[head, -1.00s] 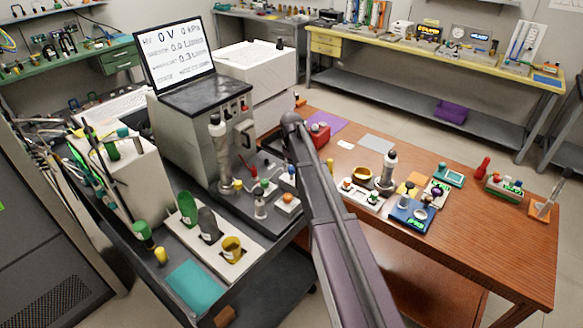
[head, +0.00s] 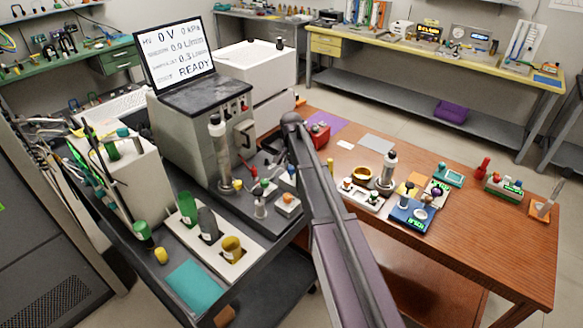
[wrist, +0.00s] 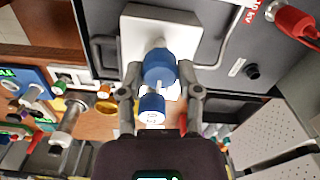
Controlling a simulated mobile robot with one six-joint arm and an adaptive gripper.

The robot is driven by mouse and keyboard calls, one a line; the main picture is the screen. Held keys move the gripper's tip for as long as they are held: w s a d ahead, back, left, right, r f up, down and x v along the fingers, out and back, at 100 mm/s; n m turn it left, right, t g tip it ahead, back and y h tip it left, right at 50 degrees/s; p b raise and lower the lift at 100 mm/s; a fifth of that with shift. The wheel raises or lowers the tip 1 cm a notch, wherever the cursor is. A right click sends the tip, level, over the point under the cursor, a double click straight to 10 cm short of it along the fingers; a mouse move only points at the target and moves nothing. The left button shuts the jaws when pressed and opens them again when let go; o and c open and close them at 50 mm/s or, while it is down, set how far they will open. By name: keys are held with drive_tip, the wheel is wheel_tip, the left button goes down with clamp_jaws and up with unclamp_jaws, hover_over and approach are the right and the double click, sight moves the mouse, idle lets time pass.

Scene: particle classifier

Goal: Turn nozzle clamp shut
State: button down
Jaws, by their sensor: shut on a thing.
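In the wrist view, my gripper (wrist: 160,80) is shut on a blue rounded part (wrist: 159,66), with one finger on each side. I take this part to be the nozzle clamp. It sits in front of a pale plate (wrist: 135,35) on a dark panel. A smaller blue cylinder with a white end (wrist: 151,108) lies just below it, between the fingers. How far the clamp is turned cannot be told. In the head view, my arm reaches up beside the grey instrument (head: 190,140); my gripper and the clamp are hidden there.
The instrument's screen (head: 178,52) shows readings and READY. A dark cart (head: 262,235) carries a white holder with green, grey and yellow vessels. A wooden table (head: 470,240) on the right holds several small devices. In the wrist view, a red connector (wrist: 295,20) is at top right.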

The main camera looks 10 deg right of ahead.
drive_tip(key=shift+s+m, duration=0.1)
drive_tip(key=shift+m, duration=0.2)
drive_tip(key=c, duration=0.6)
unclamp_jaws()
drive_tip(key=shift+n, duration=0.5)
